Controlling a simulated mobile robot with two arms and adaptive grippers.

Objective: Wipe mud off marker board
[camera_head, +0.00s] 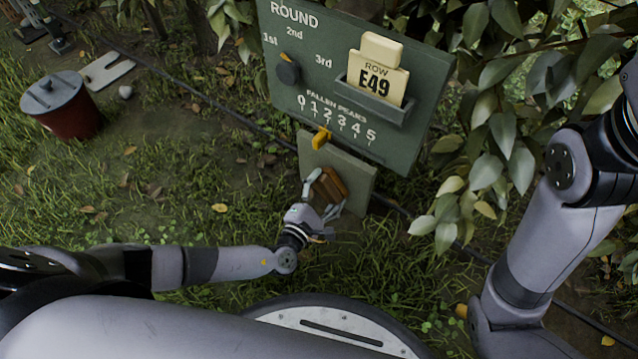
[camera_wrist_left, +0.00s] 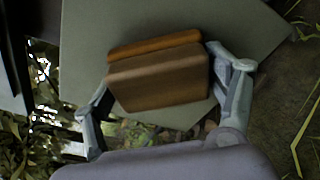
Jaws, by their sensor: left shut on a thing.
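The green scoreboard (camera_head: 425,70) stands tilted in the head view, with "ROUND", "FALLEN PEARS" and a row card (camera_head: 378,82) reading E49. Below it is a smaller plain grey-green panel (camera_head: 359,180), which fills much of the left wrist view (camera_wrist_left: 85,45). My left gripper (camera_head: 323,194) is shut on a brown wooden-looking block (camera_wrist_left: 158,80), with one finger on each side. The block is in front of the panel, close to it; I cannot tell whether they touch. I see no clear mud on the panel; the block hides part of it. My right gripper is outside both views.
A yellow pointer (camera_head: 321,138) sits on the scoreboard's lower edge, just above the panel. A red lidded bucket (camera_head: 68,108) stands at the left on grass. Leafy branches (camera_head: 490,150) crowd the right side. A dark hose or cable (camera_head: 200,95) crosses the ground.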

